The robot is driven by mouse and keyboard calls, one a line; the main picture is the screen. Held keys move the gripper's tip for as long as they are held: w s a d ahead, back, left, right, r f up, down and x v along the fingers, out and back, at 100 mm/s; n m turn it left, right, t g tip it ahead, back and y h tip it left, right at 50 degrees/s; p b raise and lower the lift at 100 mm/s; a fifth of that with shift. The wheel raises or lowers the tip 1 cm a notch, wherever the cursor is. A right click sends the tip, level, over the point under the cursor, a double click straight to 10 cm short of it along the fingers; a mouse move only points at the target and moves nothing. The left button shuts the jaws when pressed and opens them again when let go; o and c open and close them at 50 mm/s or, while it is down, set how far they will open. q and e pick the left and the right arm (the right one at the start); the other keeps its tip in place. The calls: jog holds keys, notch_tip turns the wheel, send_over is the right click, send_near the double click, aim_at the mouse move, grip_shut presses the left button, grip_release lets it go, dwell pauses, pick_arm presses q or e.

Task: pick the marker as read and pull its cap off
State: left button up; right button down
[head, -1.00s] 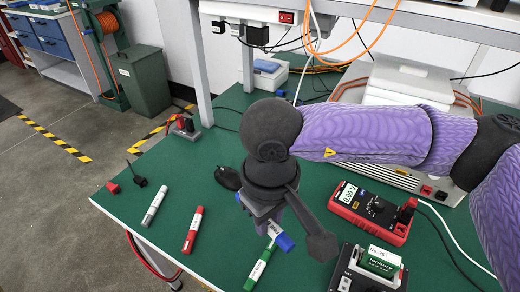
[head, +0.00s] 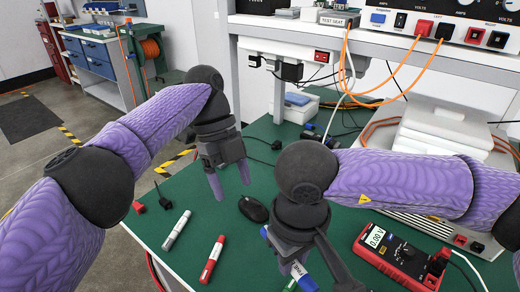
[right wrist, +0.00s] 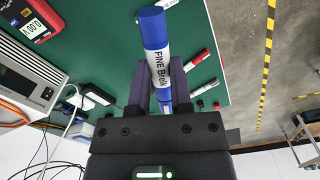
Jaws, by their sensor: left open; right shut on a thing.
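My right gripper (head: 290,258) is shut on a blue-ended white marker (head: 304,279), held above the green table. In the right wrist view the marker (right wrist: 156,54) sits between the fingers, its label reading "FINE" and partly legible further text, one thick blue end (right wrist: 152,24) sticking out beyond them. Its other blue end is partly hidden by my gripper. My left gripper (head: 230,180) is open and empty, fingers pointing down above the table, left of the held marker and apart from it. A grey marker (head: 176,230), a red marker (head: 211,259) and a partly hidden green marker (head: 291,285) lie on the table.
A red multimeter (head: 388,252) stands on the right of the table (head: 185,190). A black mouse (head: 253,209) lies between my arms. Red and black clips (head: 139,207) lie at the left edge. A shelf with instruments and orange cables stands behind.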

pick_arm(q)
jog(key=s+d+r+m, duration=0.25)
jog(key=d+r, duration=0.25)
jog(key=r, duration=0.3)
jog(key=x, duration=1.2)
jog(key=shift+a+m, duration=0.1)
jog(key=shift+m, duration=0.15)
grip_shut()
jog(key=shift+w, duration=0.1)
jog(key=shift+w+a, duration=0.25)
jog(key=shift+w, duration=0.2)
jog(key=shift+w+a, duration=0.3)
jog(key=shift+w, duration=0.2)
